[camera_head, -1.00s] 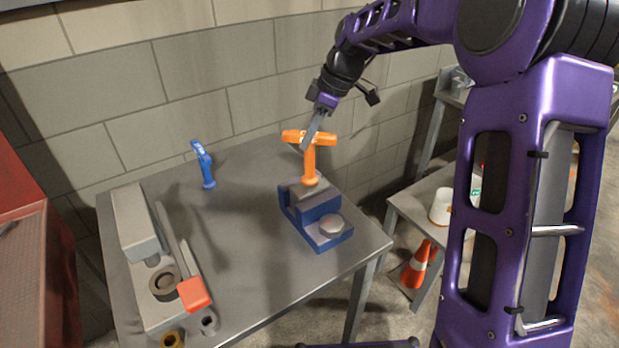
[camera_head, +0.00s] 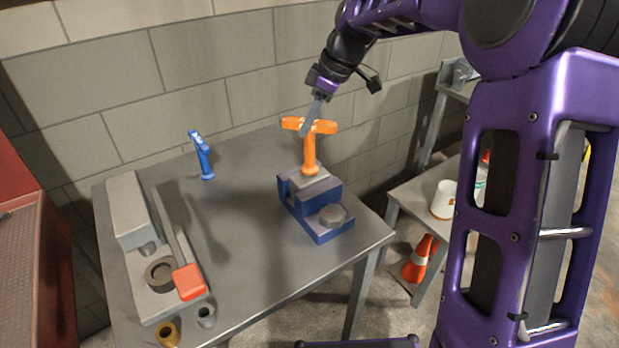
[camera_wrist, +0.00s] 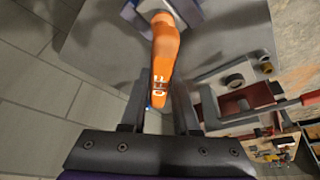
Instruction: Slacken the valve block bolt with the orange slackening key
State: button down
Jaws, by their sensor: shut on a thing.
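The orange slackening key (camera_head: 309,152) stands upright on the blue-and-grey valve block (camera_head: 331,228), its foot on the block's raised grey top. The bolt under the key's foot is hidden. My gripper (camera_head: 308,126) is shut on the key's crossbar from above. In the wrist view the orange handle (camera_wrist: 166,52) runs from the block down to between my gripper's fingers (camera_wrist: 158,118), with white markings near that end. A blue key (camera_head: 202,157) stands apart on the table, left of the block.
The grey table (camera_head: 235,262) has clear room between the block and a long grey fixture (camera_head: 130,212) with a red-ended bar (camera_head: 189,282) at left. A side table (camera_head: 408,200) with a white container (camera_head: 443,199) stands right, near a traffic cone (camera_head: 418,258).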

jog(key=m, duration=0.2)
jog(key=m+t+b, duration=0.1)
jog(key=shift+m+t+h, duration=0.3)
jog(key=shift+m, duration=0.1)
jog(key=m, duration=0.3)
jog(key=shift+r+t+h, duration=0.15)
jog(key=shift+t+h, duration=0.25)
jog(key=m+h, duration=0.1)
jog(key=m, duration=0.2)
jog(key=m+t+h, duration=0.1)
jog(key=m, duration=0.2)
jog(key=shift+w, duration=0.15)
